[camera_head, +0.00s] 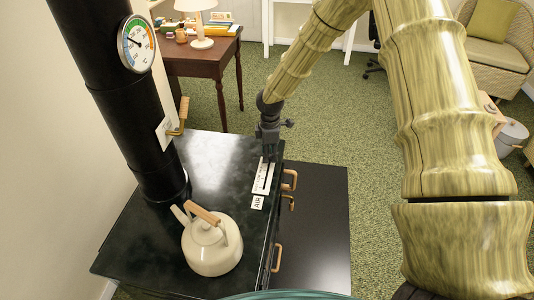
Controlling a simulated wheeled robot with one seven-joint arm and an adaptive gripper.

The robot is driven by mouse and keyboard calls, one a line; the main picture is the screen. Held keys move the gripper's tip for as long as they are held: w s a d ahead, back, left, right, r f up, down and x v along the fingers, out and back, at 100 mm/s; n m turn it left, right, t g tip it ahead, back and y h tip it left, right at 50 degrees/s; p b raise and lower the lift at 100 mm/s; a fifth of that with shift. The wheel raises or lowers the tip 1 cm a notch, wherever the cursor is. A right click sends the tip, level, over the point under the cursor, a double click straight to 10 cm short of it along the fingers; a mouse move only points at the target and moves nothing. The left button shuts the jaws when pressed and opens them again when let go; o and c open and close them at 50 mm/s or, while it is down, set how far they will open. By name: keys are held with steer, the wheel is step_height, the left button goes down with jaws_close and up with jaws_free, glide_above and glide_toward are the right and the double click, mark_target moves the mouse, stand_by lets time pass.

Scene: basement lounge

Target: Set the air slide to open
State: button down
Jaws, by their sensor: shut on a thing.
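The air slide (262,180) is a narrow white plate with a dark slot and small print, on the right edge of the black stove top (215,165). A white label reading AIR (257,203) sits at its near end. My gripper (267,157) points down at the far end of the plate, its fingers shut on the slide's knob. The fingers hide the knob, and the print on the plate is too small to read.
A cream kettle (210,248) stands on the near part of the stove. A black flue pipe (125,110) with a round gauge (136,43) rises at the left. Wooden handles (289,180) line the stove's right side. A desk (205,62) stands behind.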

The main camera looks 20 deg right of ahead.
steer(key=c, duration=1.1)
jaws_free()
steer(key=shift+w+d, duration=0.2)
steer(key=shift+d, duration=0.05)
steer(key=shift+c, duration=0.2)
steer(key=shift+a+r, duration=0.1)
step_height(320, 180, up, 12)
steer(key=shift+s, duration=0.1)
